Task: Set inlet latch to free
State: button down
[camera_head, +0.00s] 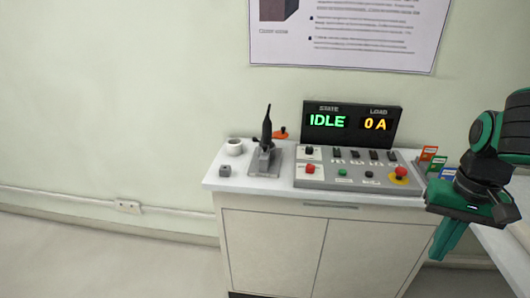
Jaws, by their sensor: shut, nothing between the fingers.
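My gripper (449,240) is at the right, green and dark, hanging in front of the cabinet's right side with its fingers together and empty. It is apart from the controls. No label that reads "inlet latch" is legible, so I cannot tell which control it is. A black-handled lever (266,126) stands nearly upright on a grey base (265,161) left of the control panel (324,181). The panel carries a row of small dark switches (354,155), a red button (310,169), a green button (342,173) and a red knob on yellow (399,174). Their small labels are blurred.
A display (350,124) behind the panel reads IDLE and 0 A. A white cup (234,147), a small grey block (225,170) and an orange item (280,133) are near the lever. Coloured cards (438,163) stand right of the panel. The white cabinet (265,245) has clear floor at left.

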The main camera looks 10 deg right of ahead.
aim_at(265, 147)
jog(key=z, duration=0.3)
jog(key=k, duration=1.25)
jog(key=u, duration=0.4)
jog(key=i, duration=1)
